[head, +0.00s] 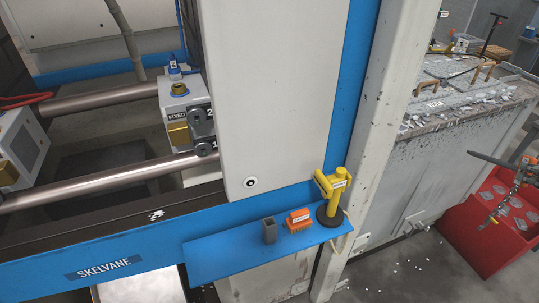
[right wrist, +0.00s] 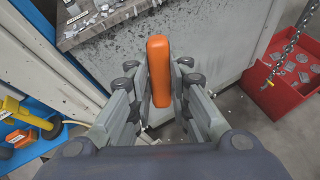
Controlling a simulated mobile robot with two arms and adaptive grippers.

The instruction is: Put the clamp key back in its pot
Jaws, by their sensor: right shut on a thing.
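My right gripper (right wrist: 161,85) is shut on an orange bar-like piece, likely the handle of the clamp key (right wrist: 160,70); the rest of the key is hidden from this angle. A small grey square pot (head: 269,231), which may be the key's pot, stands upright on the blue shelf (head: 215,258) in the head view. Its dark top looks open, with nothing sticking out. In the right wrist view the held piece is right of the shelf, apart from it. My left gripper is not in view.
A white post (head: 378,130) rises behind. A red bin (head: 490,225) and hanging chain (head: 515,190) are at right. The shelf's left part is clear.

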